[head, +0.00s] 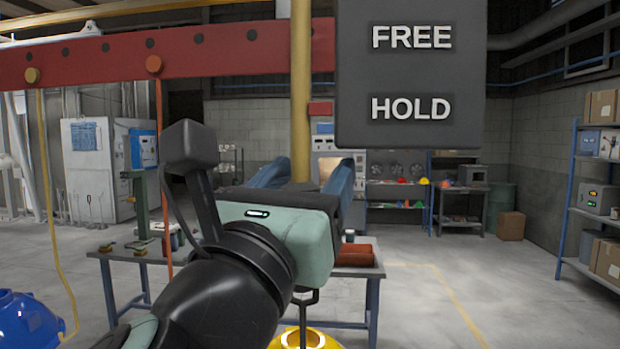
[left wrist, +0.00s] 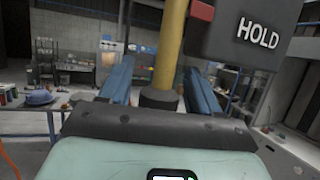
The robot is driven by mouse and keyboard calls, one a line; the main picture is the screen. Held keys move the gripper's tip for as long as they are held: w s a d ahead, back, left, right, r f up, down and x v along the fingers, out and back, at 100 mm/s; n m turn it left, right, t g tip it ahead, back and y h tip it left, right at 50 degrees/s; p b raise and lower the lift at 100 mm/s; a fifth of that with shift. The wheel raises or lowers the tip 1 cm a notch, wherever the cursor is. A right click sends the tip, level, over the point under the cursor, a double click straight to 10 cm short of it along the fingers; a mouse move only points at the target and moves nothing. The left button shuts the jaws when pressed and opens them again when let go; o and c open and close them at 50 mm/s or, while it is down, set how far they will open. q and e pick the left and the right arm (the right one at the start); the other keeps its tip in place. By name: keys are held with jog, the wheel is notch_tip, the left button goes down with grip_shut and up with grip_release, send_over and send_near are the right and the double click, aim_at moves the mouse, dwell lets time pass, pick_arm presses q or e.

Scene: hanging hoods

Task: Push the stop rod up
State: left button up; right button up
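The stop rod (head: 301,90) is a yellow upright rod that passes the red beam (head: 225,48) and ends in a dark foot. A red tab (head: 320,108) sticks out on its right, level with the word HOLD on the dark sign (head: 411,70). My left gripper (head: 305,176) is open, with its blue fingers on either side of the rod's lower end. In the left wrist view the rod (left wrist: 171,45) and its dark foot (left wrist: 158,99) stand between the spread fingers, with gaps on both sides. My right gripper is not in view.
A blue hood (head: 25,322) hangs at the lower left and a yellow one (head: 310,340) shows at the bottom edge. A yellow cord (head: 50,190) and an orange cord (head: 163,150) hang from the beam. A workbench (head: 372,270) stands behind my gripper.

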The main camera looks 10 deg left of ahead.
pick_arm(q)
jog(key=b+v, duration=0.5)
jog(key=v, duration=0.8)
jog(key=shift+s, duration=0.2)
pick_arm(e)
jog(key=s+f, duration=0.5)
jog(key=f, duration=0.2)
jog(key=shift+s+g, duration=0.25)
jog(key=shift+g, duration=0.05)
pick_arm(q)
jog(key=shift+f, duration=0.1)
